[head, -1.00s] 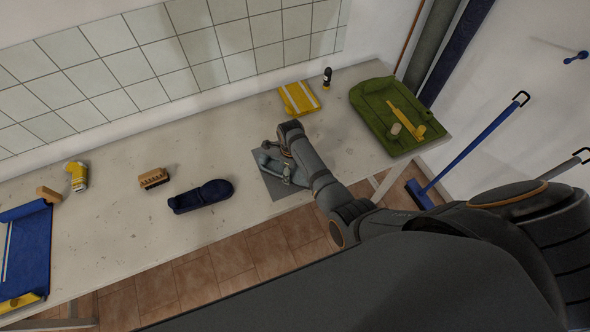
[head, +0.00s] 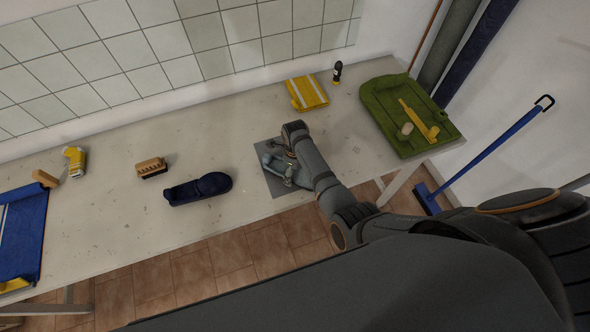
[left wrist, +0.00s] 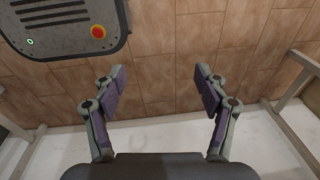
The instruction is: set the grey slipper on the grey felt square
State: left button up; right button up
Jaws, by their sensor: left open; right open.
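The grey felt square (head: 275,187) lies near the front edge of the table in the head view. A grey-blue shape that looks like the grey slipper (head: 273,164) lies on it, partly hidden by my right gripper. My right gripper (head: 289,176) is open and low over the slipper; whether its fingers touch the slipper I cannot tell. My left gripper (left wrist: 160,82) is open and empty in the left wrist view, above the tiled floor.
A dark blue slipper (head: 199,189) lies left of the felt. A yellow striped cloth (head: 307,92), a dark bottle (head: 337,72) and a green tray (head: 385,99) are behind and right.

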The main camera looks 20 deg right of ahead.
jog(key=shift+a+r, duration=0.1)
jog(key=shift+r, duration=0.2)
pick_arm(q)
jog(key=shift+w+d+f, duration=0.25)
jog(key=shift+w, duration=0.2)
pick_arm(e)
notch_tip(320, 180, up, 12)
jog(key=shift+f, duration=0.15)
